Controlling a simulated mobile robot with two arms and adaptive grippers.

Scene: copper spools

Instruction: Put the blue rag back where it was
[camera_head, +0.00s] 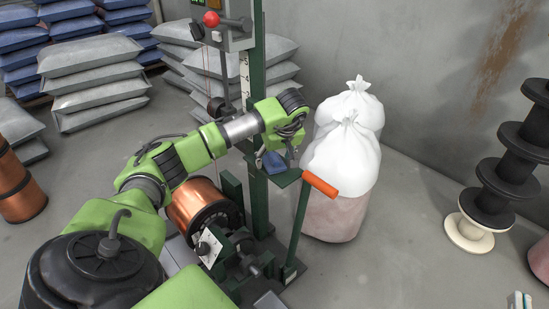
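The blue rag (271,162) is a small dark blue patch at the small green shelf (289,178) on the machine's post. My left gripper (285,152) is right above the shelf, pointing down, and partly covers the rag. I cannot tell whether its fingers touch or hold the rag, or whether the rag rests on the shelf. The fingertips are too small and overlapped to show if they are open or shut. My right gripper is not in view.
A copper spool (203,208) sits on the machine below my arm. Black spools (490,182) are stacked at right.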

